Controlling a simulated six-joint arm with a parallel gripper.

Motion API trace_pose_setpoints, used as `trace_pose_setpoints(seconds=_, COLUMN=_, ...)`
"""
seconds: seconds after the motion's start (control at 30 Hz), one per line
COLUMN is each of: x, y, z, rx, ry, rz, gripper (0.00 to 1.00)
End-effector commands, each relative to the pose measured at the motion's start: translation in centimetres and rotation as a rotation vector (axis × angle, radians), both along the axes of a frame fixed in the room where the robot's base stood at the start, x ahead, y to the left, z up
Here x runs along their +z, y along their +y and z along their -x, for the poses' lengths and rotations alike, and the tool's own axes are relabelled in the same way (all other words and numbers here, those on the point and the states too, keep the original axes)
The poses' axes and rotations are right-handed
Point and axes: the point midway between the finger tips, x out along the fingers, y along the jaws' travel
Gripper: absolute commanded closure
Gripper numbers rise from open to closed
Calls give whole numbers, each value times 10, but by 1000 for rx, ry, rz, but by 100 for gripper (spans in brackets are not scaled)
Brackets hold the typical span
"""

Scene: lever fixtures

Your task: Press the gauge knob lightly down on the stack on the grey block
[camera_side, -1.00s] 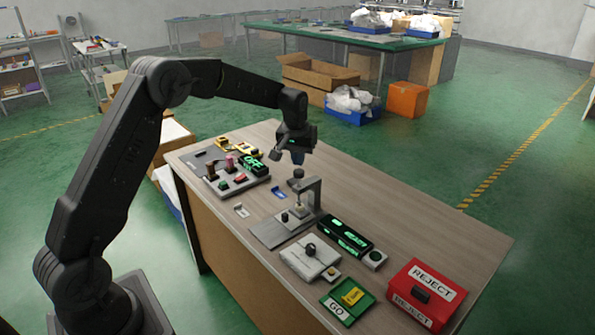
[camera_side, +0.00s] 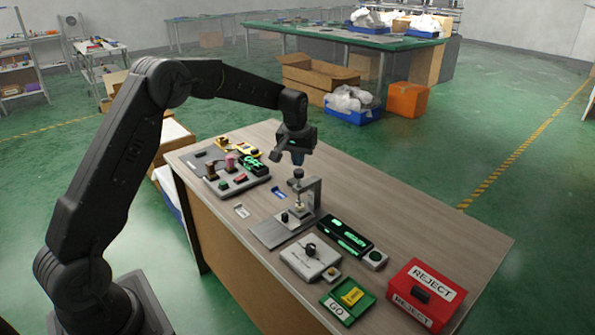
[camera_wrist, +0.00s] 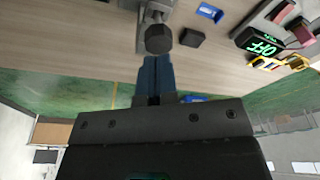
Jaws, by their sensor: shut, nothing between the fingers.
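The gauge knob (camera_side: 298,173) is a dark round cap on top of the gauge stand (camera_side: 316,192), above the grey block. In the wrist view the knob (camera_wrist: 158,39) shows as a dark faceted disc just beyond my fingertips. The grey block (camera_side: 283,217) and a small pale stack (camera_side: 299,208) sit under the stand's arm; the stack's details are too small to tell. My gripper (camera_side: 298,158) points down over the knob with its blue fingers shut and empty. In the wrist view the shut fingers (camera_wrist: 155,60) end close to the knob; I cannot tell whether they touch it.
A green-lit display (camera_side: 345,236) stands right of the gauge. A light grey box with a black knob (camera_side: 310,257), a green GO tray (camera_side: 348,300) and a red REJECT box (camera_side: 422,292) lie nearer the front. A switch panel (camera_side: 236,178) with an OFF display is behind left.

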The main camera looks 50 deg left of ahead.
Motion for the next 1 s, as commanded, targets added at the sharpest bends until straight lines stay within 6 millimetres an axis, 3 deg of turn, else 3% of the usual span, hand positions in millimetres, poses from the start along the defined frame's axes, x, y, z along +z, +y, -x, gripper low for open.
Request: trace_pose_setpoints(seconds=1.0, x=-12, y=0, z=0, rx=0, ry=0, rz=0, gripper=100)
